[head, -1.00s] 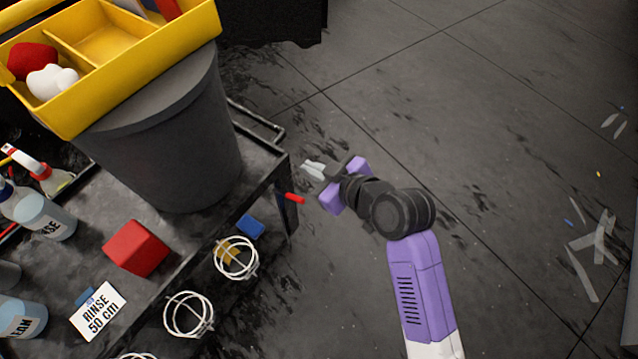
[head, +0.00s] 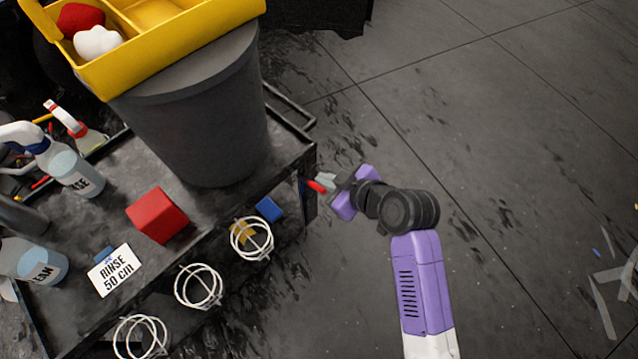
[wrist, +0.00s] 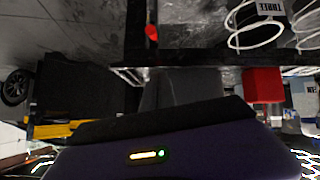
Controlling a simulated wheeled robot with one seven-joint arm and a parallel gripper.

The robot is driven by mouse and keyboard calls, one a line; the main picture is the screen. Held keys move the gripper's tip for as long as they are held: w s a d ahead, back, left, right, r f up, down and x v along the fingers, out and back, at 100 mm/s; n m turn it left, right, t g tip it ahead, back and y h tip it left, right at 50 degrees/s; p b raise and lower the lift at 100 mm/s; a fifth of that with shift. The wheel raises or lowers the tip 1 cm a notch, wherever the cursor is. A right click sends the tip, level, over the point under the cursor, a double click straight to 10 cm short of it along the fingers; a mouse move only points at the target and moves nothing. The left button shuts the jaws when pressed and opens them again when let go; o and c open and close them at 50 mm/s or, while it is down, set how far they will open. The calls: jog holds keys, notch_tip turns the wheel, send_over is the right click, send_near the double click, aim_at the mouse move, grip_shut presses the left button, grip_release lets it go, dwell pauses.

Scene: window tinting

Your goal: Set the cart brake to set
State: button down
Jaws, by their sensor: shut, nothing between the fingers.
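The dark cart (head: 205,232) stands at the left in the head view. A small red-tipped lever (head: 316,187), which looks like the brake, sticks out from the cart's right end near the corner post. In the wrist view the red tip (wrist: 152,33) shows against a dark upright, above the middle. My gripper (head: 327,181) is shut and empty. Its pale fingertips are right at the red lever in the head view, and partly overlap it. I cannot tell whether they touch it. The lever's base and any brake marking are not readable.
On the cart stand a grey bin (head: 200,120) under a yellow tray (head: 190,45), a red block (head: 157,214), a rinse sign (head: 114,270) and spray bottles. White wire rings (head: 198,286) line its front side. The floor (head: 480,130) to the right is largely open.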

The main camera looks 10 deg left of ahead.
aim_at(319, 189)
jog(key=w+f, duration=0.1)
jog(key=f, duration=0.1)
jog(key=w+a+f, duration=0.1)
jog(key=f, duration=0.1)
jog(key=a+f+b, duration=0.1)
jog(key=f, duration=0.1)
jog(key=shift+w+a+f, duration=0.15)
jog(key=shift+w+f, duration=0.05)
jog(key=shift+w, duration=0.2)
jog(key=shift+d+f, duration=0.25)
jog(key=shift+f, duration=0.2)
jog(key=shift+f, duration=0.1)
